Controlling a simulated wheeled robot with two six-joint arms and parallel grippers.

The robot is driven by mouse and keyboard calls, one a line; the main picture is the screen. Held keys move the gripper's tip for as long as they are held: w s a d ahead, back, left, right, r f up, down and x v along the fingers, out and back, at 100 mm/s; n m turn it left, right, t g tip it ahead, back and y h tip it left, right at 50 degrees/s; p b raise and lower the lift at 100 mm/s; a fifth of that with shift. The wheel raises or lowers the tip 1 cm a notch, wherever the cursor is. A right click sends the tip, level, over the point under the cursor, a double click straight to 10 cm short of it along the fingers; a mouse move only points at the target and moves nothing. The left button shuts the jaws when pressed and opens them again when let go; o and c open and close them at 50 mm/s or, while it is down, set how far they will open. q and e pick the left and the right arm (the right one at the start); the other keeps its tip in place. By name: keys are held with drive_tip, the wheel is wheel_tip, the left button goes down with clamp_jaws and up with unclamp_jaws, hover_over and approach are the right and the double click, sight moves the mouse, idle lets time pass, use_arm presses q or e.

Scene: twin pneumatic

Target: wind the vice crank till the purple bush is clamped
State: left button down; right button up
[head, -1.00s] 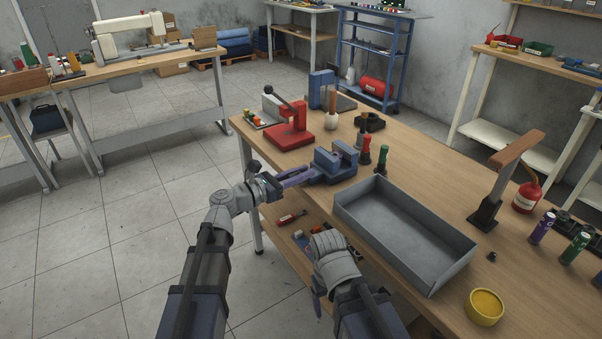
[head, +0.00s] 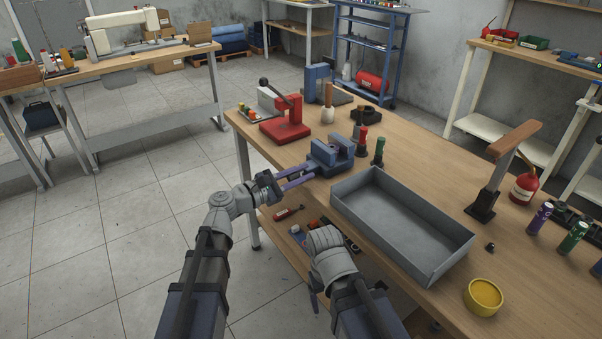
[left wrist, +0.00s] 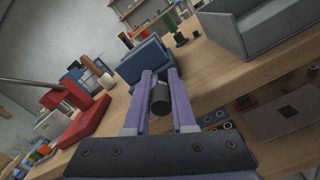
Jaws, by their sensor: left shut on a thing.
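The blue vice (head: 328,160) stands at the near left edge of the workbench; it also shows in the left wrist view (left wrist: 143,60). A small purplish piece, seemingly the purple bush (head: 335,149), shows between its jaws; I cannot tell whether the jaws touch it. My left gripper (head: 305,174) reaches to the vice's front from the left. In the left wrist view its two purple fingers are shut on the dark round crank handle (left wrist: 160,96). The rest of the crank is hidden. My right gripper (head: 317,288) hangs low before the bench, its fingers mostly hidden.
A grey tray (head: 348,211) lies right of the vice. A yellow pot (head: 483,296) is at the front right. Tools lie on the lower shelf.

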sight(288, 180)
use_arm(q)
drive_tip(key=shift+s+f, duration=0.1)
idle(0.3)
drive_tip(key=c, duration=0.8)
unclamp_jaws()
drive_tip(key=shift+v, duration=3.85)
